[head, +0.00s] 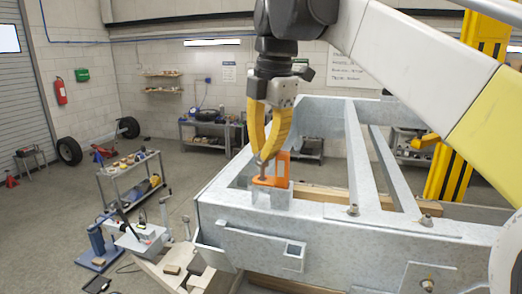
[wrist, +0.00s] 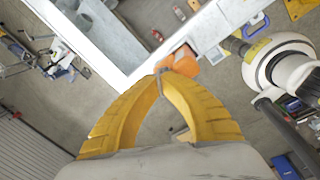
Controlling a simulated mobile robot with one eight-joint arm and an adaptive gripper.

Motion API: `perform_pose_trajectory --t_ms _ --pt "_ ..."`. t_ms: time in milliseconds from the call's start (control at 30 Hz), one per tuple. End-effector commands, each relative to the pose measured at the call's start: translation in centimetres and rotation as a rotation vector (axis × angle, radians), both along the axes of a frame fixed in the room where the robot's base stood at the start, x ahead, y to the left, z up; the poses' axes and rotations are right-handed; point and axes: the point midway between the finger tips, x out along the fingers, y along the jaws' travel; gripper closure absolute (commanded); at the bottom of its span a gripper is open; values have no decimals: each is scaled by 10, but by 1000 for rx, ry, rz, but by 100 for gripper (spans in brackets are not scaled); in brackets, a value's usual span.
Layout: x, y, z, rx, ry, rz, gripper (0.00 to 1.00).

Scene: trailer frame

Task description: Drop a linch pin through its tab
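My gripper (head: 264,158) hangs with its yellow fingers pointing down over the near left corner of the grey trailer frame (head: 330,222). In the wrist view the fingertips (wrist: 168,72) come together on a small dark metal piece, which looks like the linch pin (wrist: 160,72); the fingers hide most of it. In the head view a thin grey bit of the pin (head: 262,171) shows below the tips. An orange bracket, which looks like the tab (head: 281,167), stands on the corner right by the fingertips. I cannot tell whether the pin touches it, and its hole is not visible.
Frame rails and crossbars (head: 361,165) with bolts lie right of the gripper. A tool cart (head: 130,180) stands at the left, and a workbench (head: 205,128) is by the back wall. A yellow post (head: 460,140) rises at the right. The space above the corner is clear.

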Motion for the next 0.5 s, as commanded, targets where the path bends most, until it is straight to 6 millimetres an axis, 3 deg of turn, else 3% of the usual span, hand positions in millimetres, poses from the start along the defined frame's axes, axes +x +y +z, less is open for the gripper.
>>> perform_pose_trajectory --t_ms 500 --pt "0 0 28 0 0 0 100"
